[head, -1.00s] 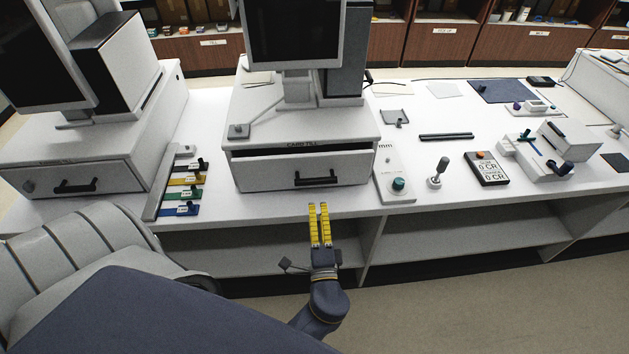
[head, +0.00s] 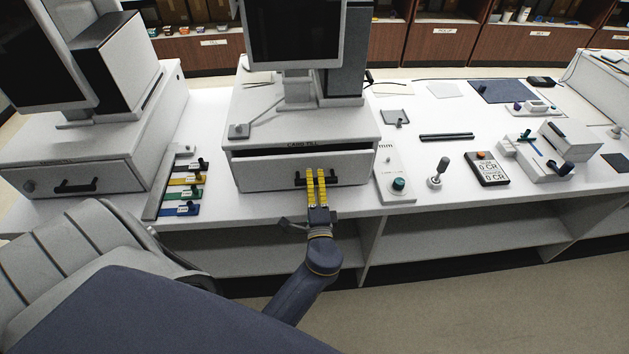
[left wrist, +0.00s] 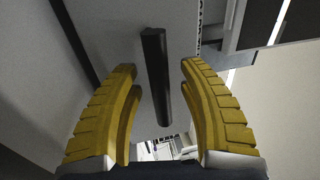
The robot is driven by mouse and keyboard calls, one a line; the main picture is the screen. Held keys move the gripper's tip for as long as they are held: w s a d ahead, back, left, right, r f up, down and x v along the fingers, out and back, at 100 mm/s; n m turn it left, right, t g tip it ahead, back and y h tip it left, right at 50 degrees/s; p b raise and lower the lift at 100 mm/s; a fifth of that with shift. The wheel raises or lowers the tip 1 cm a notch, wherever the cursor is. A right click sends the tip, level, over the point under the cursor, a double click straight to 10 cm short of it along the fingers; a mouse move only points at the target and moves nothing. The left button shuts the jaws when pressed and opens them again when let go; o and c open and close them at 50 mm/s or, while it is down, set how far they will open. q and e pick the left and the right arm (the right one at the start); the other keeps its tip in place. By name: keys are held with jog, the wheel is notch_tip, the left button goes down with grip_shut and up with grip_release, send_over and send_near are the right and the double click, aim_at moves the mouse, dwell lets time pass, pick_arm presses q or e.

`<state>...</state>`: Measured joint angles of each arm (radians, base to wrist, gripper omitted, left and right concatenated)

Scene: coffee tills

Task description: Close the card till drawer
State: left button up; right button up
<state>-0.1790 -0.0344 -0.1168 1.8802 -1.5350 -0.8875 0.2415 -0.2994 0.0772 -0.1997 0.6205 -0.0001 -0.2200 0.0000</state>
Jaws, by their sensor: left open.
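The card till (head: 300,130) stands in the middle of the counter under a dark screen. Its drawer (head: 262,174) is pulled out a little, with a dark gap above its front. My left gripper (head: 316,177) is open in front of the drawer, its yellow fingers pointing at the black handle (head: 299,182) and partly covering it in the head view. In the left wrist view, the black bar handle (left wrist: 156,75) lies between the two spread fingers (left wrist: 160,90), with space on both sides. I see no contact. My right gripper is not in view.
A second till (head: 75,170) with its own black handle stands at the left. Coloured tabs (head: 185,195) lie between the tills. Right of the card till are a panel with a teal knob (head: 398,184), a small lever (head: 440,170) and a card reader (head: 487,168).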

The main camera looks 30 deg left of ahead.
aim_at(314, 173)
pick_arm(q)
jog(key=shift+o, duration=0.2)
grip_shut()
dwell(0.3)
jog(key=x, duration=0.3)
jog(key=shift+w+a+f, duration=0.1)
jog(key=shift+w+f, duration=0.05)
jog(key=shift+f, duration=0.25)
jog(key=shift+c, duration=0.2)
grip_release()
jog(key=v, duration=1.2)
